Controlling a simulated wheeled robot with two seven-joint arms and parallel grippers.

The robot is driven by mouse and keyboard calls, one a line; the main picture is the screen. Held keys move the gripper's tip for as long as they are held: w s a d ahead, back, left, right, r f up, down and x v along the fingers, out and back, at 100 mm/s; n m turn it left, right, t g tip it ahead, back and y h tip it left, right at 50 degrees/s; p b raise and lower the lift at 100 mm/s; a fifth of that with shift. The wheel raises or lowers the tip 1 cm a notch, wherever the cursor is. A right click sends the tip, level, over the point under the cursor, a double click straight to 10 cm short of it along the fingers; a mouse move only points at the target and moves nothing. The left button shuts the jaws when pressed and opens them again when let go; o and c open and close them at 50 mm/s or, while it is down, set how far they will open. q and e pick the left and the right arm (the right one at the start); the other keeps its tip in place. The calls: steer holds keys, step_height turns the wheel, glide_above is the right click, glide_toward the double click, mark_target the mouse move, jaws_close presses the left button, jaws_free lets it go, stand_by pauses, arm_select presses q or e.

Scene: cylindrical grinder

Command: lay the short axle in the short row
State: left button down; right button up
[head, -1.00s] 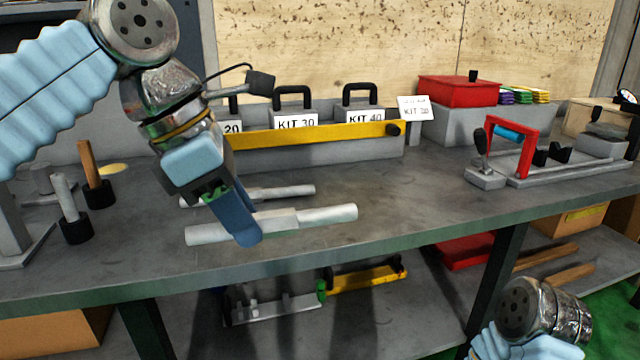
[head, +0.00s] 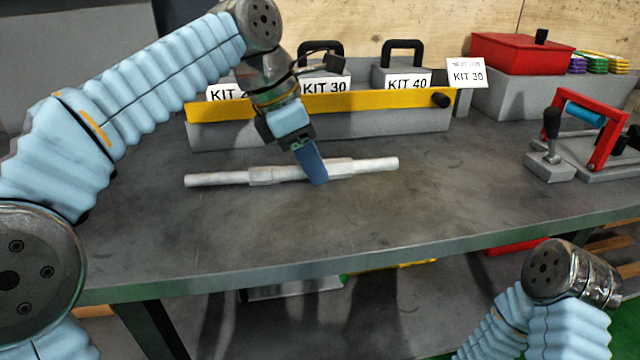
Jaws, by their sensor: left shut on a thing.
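My left gripper (head: 316,176) reaches down over the workbench and is shut on a pale stepped axle (head: 375,165). The axle lies nearly level across the picture, with a thicker middle and thinner ends. It is at or just above the bench top; I cannot tell if it touches. Only one axle outline shows clearly; a second one may be hidden in line with it. I cannot make out a short row. My right arm shows at the lower right, but its gripper is out of view.
Behind the axle stands a grey box with a yellow bar (head: 370,101) and handled kit cases (head: 402,75). A sign (head: 466,73) reads KIT 30. A red box (head: 515,55) and a red-framed fixture (head: 600,140) stand right. The bench (head: 430,205) between is clear.

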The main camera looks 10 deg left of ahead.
mark_target(327, 202)
arm_select(q)
steer(key=w+f, duration=0.2)
steer(key=f, duration=0.1)
steer(key=shift+w+d, duration=0.2)
steer(key=shift+d, duration=0.1)
steer(key=shift+w+f+b, duration=0.15)
steer(key=shift+f+b, duration=0.1)
steer(key=shift+f, duration=0.65)
steer(key=shift+w+f+b, duration=0.1)
steer(key=shift+f+b, duration=0.15)
steer(key=shift+f, duration=0.65)
steer(key=c, duration=0.8)
jaws_free()
steer(key=shift+f, duration=0.15)
